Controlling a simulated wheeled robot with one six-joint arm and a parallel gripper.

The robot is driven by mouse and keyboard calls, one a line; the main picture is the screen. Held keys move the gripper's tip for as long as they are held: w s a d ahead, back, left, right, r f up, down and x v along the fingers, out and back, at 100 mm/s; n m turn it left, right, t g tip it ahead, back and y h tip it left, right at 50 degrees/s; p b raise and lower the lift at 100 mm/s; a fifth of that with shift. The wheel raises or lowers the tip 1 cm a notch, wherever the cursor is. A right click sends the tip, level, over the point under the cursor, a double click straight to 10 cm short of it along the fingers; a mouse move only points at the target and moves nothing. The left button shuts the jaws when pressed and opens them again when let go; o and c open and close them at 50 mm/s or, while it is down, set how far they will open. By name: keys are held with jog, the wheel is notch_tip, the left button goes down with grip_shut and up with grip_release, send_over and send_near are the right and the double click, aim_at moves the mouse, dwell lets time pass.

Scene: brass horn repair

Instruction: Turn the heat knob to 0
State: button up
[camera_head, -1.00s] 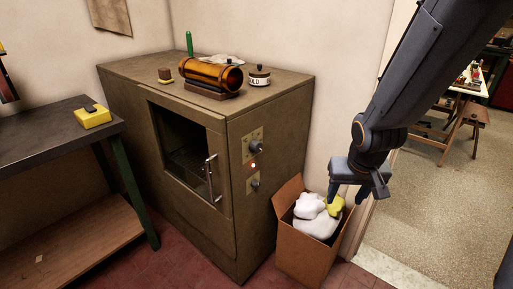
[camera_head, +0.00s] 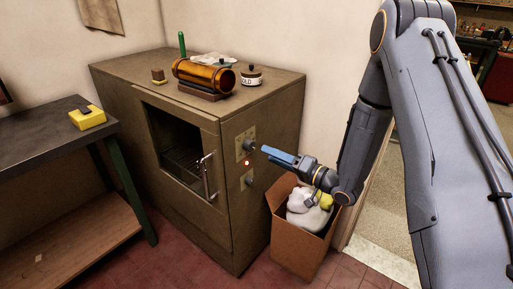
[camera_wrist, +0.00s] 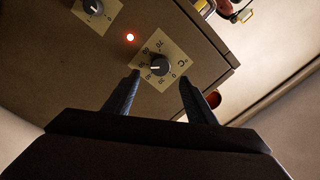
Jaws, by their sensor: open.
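The heat knob (camera_head: 249,145) is a dark round knob on a brass plate at the upper part of the oven's right side. In the wrist view the knob (camera_wrist: 160,65) sits on a plate with a numbered scale and a °C mark. A pale pointer line on it faces left in that view; the exact number is too small to read. My gripper (camera_head: 266,151) is open and points at this knob from the right. In the wrist view its fingers (camera_wrist: 159,80) are spread to either side of the knob, with nothing between them. Contact cannot be told.
A lit red lamp (camera_wrist: 130,37) and a second knob (camera_wrist: 93,7) are close to the heat knob. The oven (camera_head: 180,215) has a door handle (camera_head: 207,175) near its front corner. A cardboard box (camera_head: 298,249) with white cloths stands below my arm.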

aim_at(252, 146)
jog(key=p+x, duration=0.1)
jog(key=x, duration=0.6)
jog(key=shift+w+a, duration=0.15)
jog(key=shift+a, duration=0.1)
jog(key=shift+c, duration=0.2)
jog(key=c, duration=1)
